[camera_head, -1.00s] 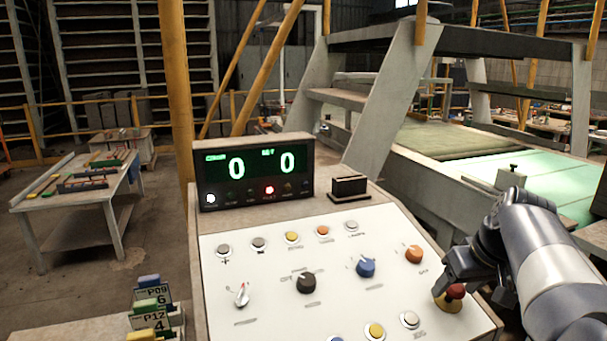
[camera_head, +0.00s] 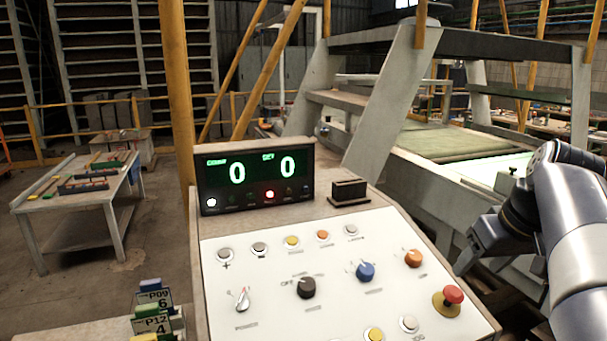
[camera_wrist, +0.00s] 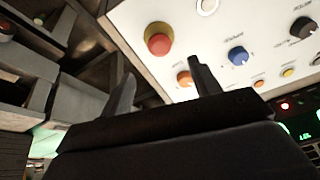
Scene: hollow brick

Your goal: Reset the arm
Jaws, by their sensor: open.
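My gripper (camera_head: 474,256) is at the right of the head view, just beyond the right edge of the control panel (camera_head: 262,290). In the wrist view my gripper (camera_wrist: 158,82) shows two dark fingers spread apart with nothing between them. The red emergency button (camera_head: 453,295) on its yellow base sits at the panel's lower right, apart from my gripper. It also shows in the wrist view, where the red button (camera_wrist: 159,43) lies above the fingers.
The panel carries an orange knob (camera_head: 413,258), a blue knob (camera_head: 365,271) and a black knob (camera_head: 306,288). A display box (camera_head: 256,180) reads 0 and 0 with a red lamp lit. A work table (camera_head: 112,195) stands left; a conveyor frame (camera_head: 400,165) stands behind.

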